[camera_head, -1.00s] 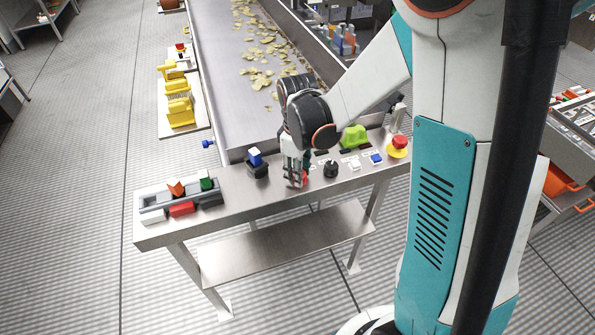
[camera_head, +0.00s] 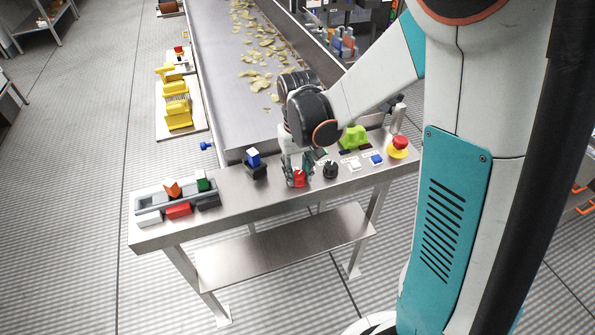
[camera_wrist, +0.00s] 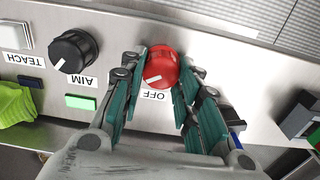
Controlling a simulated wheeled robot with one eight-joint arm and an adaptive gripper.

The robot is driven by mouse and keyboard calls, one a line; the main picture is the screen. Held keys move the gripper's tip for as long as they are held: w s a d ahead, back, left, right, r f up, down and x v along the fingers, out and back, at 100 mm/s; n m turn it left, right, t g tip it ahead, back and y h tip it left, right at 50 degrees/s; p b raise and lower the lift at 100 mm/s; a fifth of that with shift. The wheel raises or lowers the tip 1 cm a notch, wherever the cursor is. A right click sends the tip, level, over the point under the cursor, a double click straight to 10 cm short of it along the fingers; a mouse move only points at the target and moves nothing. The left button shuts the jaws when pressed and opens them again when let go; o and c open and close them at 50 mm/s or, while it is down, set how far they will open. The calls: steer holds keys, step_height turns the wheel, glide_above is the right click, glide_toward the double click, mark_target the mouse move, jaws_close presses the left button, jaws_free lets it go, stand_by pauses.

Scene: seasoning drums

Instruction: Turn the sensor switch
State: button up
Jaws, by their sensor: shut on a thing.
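A red rotary knob (camera_wrist: 162,66) with a white pointer line sits on the steel panel. No label saying "sensor" is readable. My gripper (camera_wrist: 163,60) is shut on the red knob, with one teal-padded finger on each side of it. In the head view the red knob (camera_head: 299,178) shows between the fingertips of my gripper (camera_head: 297,182), near the panel's front edge. The fingers hide part of it.
A black "AIM" knob (camera_wrist: 73,50) and a green light (camera_wrist: 81,102) are close by. A red emergency button (camera_head: 398,146), a green object (camera_head: 353,136), a blue-topped switch (camera_head: 254,160) and a grey tray (camera_head: 150,203) share the table. A conveyor with chips (camera_head: 225,90) runs behind.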

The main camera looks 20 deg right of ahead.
mark_target(298, 172)
steer(key=shift+m, duration=0.5)
steer(key=o, duration=1.1)
steer(key=shift+c, duration=0.2)
step_height(298, 172, up, 12)
steer(key=s+n+t+b, duration=0.1)
steer(key=s+t+b, duration=0.2)
steer(key=s+t, duration=0.4)
steer(key=s, duration=0.8)
steer(key=shift+s+r, duration=0.25)
steer(key=shift+r, duration=0.1)
